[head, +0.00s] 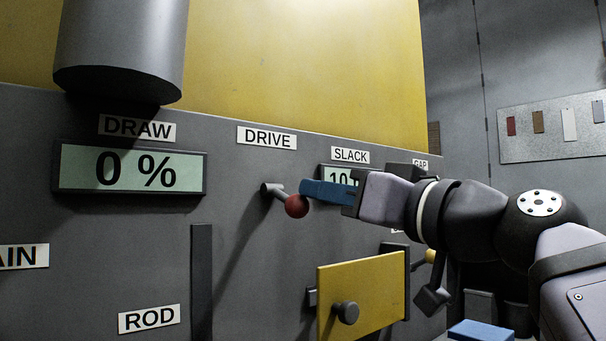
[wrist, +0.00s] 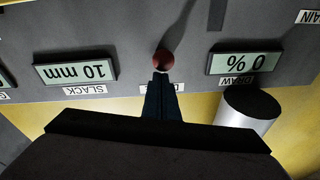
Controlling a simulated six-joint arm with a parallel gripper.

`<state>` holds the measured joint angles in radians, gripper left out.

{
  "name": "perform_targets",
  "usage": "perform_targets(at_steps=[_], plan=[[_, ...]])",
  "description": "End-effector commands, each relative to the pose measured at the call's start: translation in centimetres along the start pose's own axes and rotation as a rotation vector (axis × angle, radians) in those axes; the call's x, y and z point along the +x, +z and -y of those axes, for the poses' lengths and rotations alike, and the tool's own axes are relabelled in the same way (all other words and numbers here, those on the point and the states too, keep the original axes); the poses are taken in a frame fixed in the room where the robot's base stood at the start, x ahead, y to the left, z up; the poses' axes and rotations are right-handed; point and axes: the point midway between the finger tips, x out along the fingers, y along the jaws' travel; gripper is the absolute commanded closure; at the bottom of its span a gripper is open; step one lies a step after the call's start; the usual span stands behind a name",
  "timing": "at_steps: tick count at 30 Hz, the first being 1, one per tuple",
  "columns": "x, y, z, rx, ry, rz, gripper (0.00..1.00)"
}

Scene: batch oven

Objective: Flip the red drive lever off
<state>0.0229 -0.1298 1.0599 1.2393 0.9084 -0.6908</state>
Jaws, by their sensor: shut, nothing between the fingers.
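The red drive lever has a red ball knob (head: 297,206) on a short grey stem (head: 272,190) below the DRIVE label (head: 267,138). The stem sticks out from the grey panel, and the knob sits at its outer end. My gripper (head: 306,192) is shut and empty, its blue fingertips right at the upper right of the knob in the head view. In the wrist view the red knob (wrist: 163,62) lies just beyond the tips of my gripper (wrist: 161,76). I cannot tell whether the tips touch the knob. The stem is hidden in the wrist view.
The DRAW display (head: 132,170) reads 0 % at left, under a grey cylinder (head: 120,50). The SLACK display (wrist: 75,72) reads 10 mm. A yellow door (head: 362,292) with a dark knob stands out below my arm. A dark vertical bar (head: 201,280) is left of the lever.

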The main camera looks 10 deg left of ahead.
Motion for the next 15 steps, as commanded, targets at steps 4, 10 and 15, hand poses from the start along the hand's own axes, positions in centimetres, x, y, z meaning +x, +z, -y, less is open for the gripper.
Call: perform_targets(at_steps=[4,10,15], plan=[[-0.16,1.65,-0.31,-0.003,-0.013,-0.061,1.0],[-0.13,2.05,-0.37,-0.005,-0.026,-0.125,1.0],[-0.07,2.14,-0.41,-0.007,-0.032,-0.158,1.0]])
